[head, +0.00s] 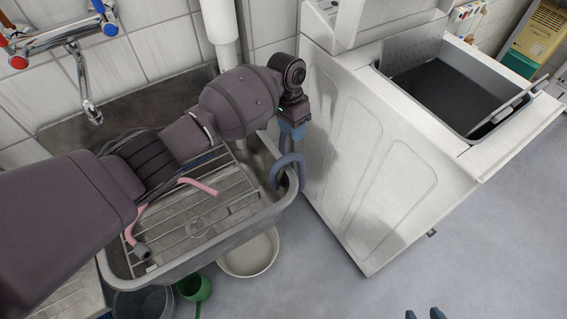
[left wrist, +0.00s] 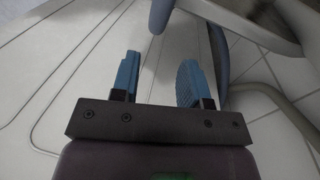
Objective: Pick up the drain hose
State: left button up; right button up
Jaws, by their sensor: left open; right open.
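A blue-grey hose (head: 288,162), which I take as the drain hose, bends in a hook over the right rim of the grey sink (head: 262,205). My left gripper (head: 292,138) is just above this bend, pointing down, open and empty. In the left wrist view, the left gripper's blue fingers (left wrist: 160,75) are apart, with parts of the hose (left wrist: 160,14) beyond and beside them. I cannot tell whether they touch it. Only the fingertips of my right gripper (head: 424,314) show at the bottom edge; they are apart, over the floor.
A white washing machine (head: 372,160) with an open top stands close to the right of the left gripper. A pink hose (head: 200,187) lies on the sink's rack. A white basin (head: 250,255) and a green jug (head: 195,287) are below. The right floor is clear.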

aim_at(296, 155)
pick_arm(q)
jog(key=f, duration=0.2)
jog(key=f+b, duration=0.1)
jog(key=f, duration=0.1)
jog(key=shift+s+d+f, duration=0.1)
jog(key=shift+s+d, duration=0.1)
jog(key=shift+s, duration=0.2)
jog(key=shift+d+f+b, duration=0.1)
jog(key=shift+f+b, duration=0.2)
jog(key=shift+f, duration=0.45)
jog(key=f, duration=0.1)
jog(key=f+b, duration=0.1)
jog(key=f, duration=0.2)
jog(key=shift+s+d+f+b, duration=0.2)
jog(key=shift+s+d+b, duration=0.1)
jog(key=shift+d+b, duration=0.1)
jog(key=shift+f, duration=0.3)
jog(key=shift+r, duration=0.2)
grip_shut()
pick_arm(e)
jog(key=shift+w+a+f+n, duration=0.35)
jog(key=shift+w+a+n, duration=0.05)
jog(key=shift+n, duration=0.2)
